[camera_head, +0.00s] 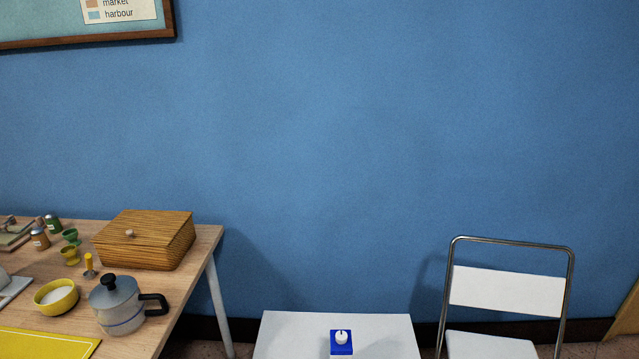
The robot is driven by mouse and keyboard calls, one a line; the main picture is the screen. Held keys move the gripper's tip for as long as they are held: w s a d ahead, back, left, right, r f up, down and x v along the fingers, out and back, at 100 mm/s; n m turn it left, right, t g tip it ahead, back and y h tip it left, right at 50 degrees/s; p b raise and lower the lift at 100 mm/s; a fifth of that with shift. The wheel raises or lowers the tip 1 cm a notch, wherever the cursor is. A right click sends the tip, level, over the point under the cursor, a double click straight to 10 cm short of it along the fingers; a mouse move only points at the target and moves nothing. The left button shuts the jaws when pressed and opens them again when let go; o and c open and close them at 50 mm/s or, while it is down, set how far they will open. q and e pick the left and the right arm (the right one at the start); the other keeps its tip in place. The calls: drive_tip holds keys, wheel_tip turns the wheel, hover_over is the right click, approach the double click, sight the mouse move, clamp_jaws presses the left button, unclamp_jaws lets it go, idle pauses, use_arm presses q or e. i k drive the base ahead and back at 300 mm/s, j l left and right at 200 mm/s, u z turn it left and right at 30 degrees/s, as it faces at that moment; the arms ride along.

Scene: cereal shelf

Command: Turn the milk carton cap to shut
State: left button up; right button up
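A small blue thing with a round white cap (341,337) on top stands on the white table (285,338) at the bottom middle of the head view. It looks like the milk carton (341,350) seen from above. The cap has a small dark mark at its top; I cannot tell whether it is turned open or shut. Neither of my grippers is in the view.
A wooden table at the left holds a wooden bread box (146,240), a kettle (117,305), a yellow bowl (56,297), egg cups and jars. A white folding chair (507,291) stands right of the white table. A blue wall is behind.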

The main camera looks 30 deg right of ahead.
sight(341, 337)
drive_tip(key=z, duration=1.1)
